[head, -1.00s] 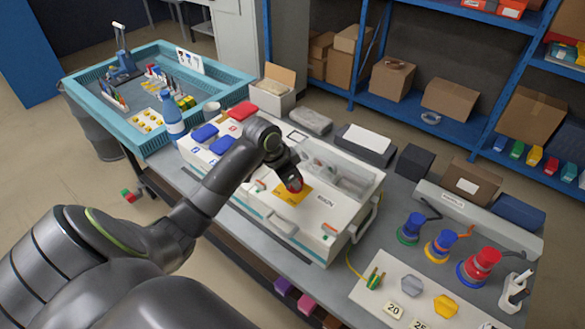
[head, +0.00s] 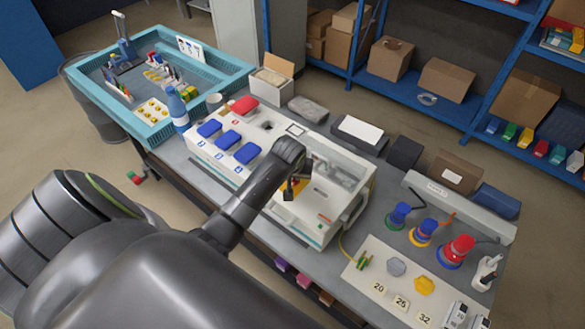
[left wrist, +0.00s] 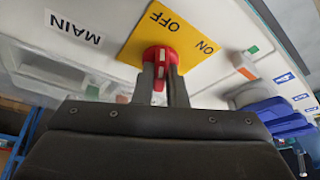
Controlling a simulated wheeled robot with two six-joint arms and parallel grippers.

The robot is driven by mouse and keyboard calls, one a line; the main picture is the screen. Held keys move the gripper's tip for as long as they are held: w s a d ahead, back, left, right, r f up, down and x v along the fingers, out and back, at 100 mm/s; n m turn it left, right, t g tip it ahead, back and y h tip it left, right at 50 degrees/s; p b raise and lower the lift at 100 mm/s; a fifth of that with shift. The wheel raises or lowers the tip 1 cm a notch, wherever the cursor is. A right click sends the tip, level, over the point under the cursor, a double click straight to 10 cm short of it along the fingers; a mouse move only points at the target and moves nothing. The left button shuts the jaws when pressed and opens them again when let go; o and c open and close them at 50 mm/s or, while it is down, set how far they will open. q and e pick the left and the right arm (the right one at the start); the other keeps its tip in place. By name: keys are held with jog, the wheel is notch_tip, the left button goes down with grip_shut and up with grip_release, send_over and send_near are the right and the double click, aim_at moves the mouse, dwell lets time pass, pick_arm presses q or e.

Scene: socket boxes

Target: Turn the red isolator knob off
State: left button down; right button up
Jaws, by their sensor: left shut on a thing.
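The red isolator knob (left wrist: 161,56) sits on a yellow plate (left wrist: 136,47) marked OFF and ON, beside the label MAIN. The plate also shows in the head view (head: 303,184), where my gripper hides the knob. My left gripper (left wrist: 163,76) is shut on the knob, one finger on each side of its grip. In the left wrist view the grip runs roughly up and down, with OFF above it and ON to its upper right. The exact pointer setting is hard to tell. In the head view my left gripper (head: 292,188) is over the box's front right part. My right gripper is out of view.
The white socket box (head: 318,228) has blue covers (head: 228,139) and a red cover (head: 244,104) to the left. A clear window (head: 335,175) lies behind the knob. Coloured plugs (head: 422,232) stand at right. A teal tray (head: 153,140) is at left.

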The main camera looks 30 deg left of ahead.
pick_arm(q)
jog(key=shift+w+n+y, duration=0.1)
jog(key=shift+n+y, duration=0.3)
jog(key=shift+n, duration=0.9)
jog(key=shift+n+g, duration=0.3)
jog(key=c, duration=1.5)
grip_release()
jog(key=shift+o, duration=0.2)
